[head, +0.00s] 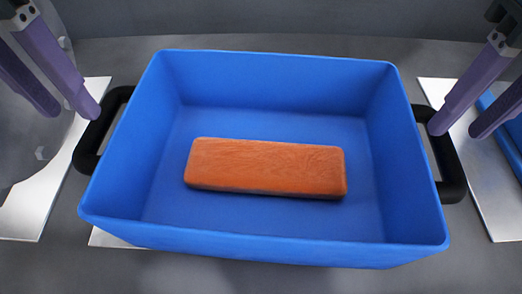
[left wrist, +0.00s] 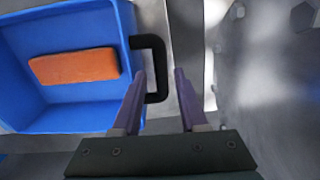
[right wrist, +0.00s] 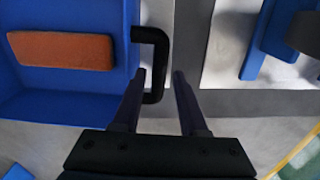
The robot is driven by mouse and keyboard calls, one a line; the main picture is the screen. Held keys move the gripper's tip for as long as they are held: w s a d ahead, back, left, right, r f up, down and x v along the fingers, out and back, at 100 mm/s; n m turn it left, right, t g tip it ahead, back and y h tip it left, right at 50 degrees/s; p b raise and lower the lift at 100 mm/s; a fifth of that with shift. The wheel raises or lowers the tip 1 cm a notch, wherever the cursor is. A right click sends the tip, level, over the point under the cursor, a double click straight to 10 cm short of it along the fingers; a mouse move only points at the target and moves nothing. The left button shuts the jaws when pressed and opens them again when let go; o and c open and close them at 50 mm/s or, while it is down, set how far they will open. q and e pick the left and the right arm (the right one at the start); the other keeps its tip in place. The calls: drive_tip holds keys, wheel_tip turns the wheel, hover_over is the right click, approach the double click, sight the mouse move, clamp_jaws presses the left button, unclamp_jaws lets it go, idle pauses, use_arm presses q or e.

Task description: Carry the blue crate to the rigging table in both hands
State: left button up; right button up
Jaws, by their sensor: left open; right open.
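The blue crate (head: 265,252) sits upright in the middle of the head view, with an orange-brown block (head: 265,167) lying in it. It has a black handle on each side, the left handle (head: 88,147) and the right handle (head: 452,172). My left gripper (head: 76,110) is open at the left handle; in the left wrist view the handle (left wrist: 160,65) lies at the inner finger, with the fingers apart. My right gripper (head: 453,130) is open at the right handle; in the right wrist view the handle (right wrist: 160,65) also lies by the inner finger. I cannot tell whether they touch. The rigging table is not identifiable.
The crate rests on a grey surface with pale plates, one on the left (head: 40,190) and one on the right (head: 490,200). Another blue object (head: 508,130) lies at the right edge. A grey rounded metal part (head: 30,120) stands close on the left.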

sight(390, 214)
use_arm(q)
wheel_tip(390, 214, down, 9)
drive_tip(key=shift+f, duration=0.1)
use_arm(e)
wheel_tip(390, 214, down, 9)
drive_tip(key=shift+f, duration=0.15)
use_arm(q)
drive_tip(key=shift+c, duration=0.3)
use_arm(e)
drive_tip(key=shift+c, duration=0.3)
use_arm(q)
clamp_jaws()
use_arm(e)
clamp_jaws()
